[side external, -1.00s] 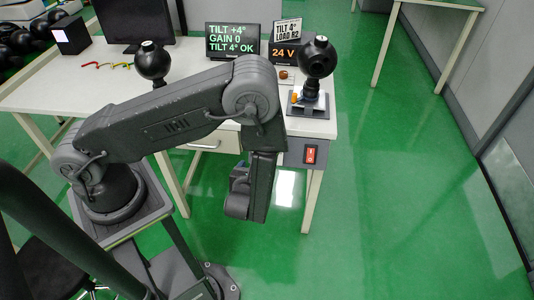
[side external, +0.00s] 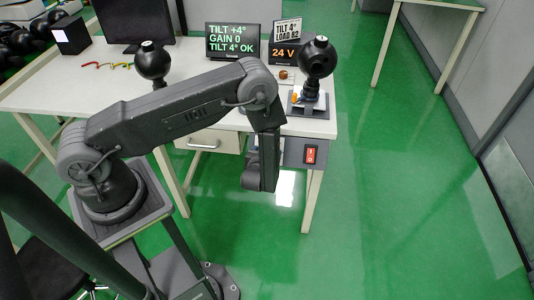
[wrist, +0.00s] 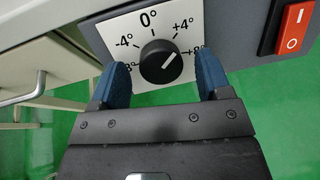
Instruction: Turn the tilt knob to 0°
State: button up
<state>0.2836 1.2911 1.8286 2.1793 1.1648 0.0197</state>
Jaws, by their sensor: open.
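The tilt knob (wrist: 160,61) is black and round on a white dial plate (wrist: 101,28) in the wrist view. Its white mark points up and right, about toward +4°; the 0° label is at the plate's top. My gripper (wrist: 163,80) is open, its two blue fingers on the left and right of the knob, apart from it. Their tips reach about the knob's level. In the side view my gripper (side external: 258,180) hangs in front of the desk's front edge, and my arm hides the knob. The display (side external: 232,41) reads TILT +4°, GAIN 0, TILT 4° OK.
A red rocker switch (wrist: 294,28) sits on the grey panel right of the dial. A black ball-shaped camera (side external: 317,57) on a stand is on the desk (side external: 105,80) above the panel. A drawer (side external: 208,141) is to the left. The green floor in front is clear.

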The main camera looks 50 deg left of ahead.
jog(key=shift+w+a+f, duration=0.1)
jog(key=shift+w+a, duration=0.05)
jog(key=shift+w, duration=0.05)
jog(key=c, duration=0.9)
jog(key=shift+n, duration=0.3)
jog(key=n+y, duration=0.1)
jog(key=n, duration=0.3)
jog(key=shift+n, duration=0.3)
jog(key=shift+n+g+y, duration=0.4)
jog(key=shift+n, duration=2.1)
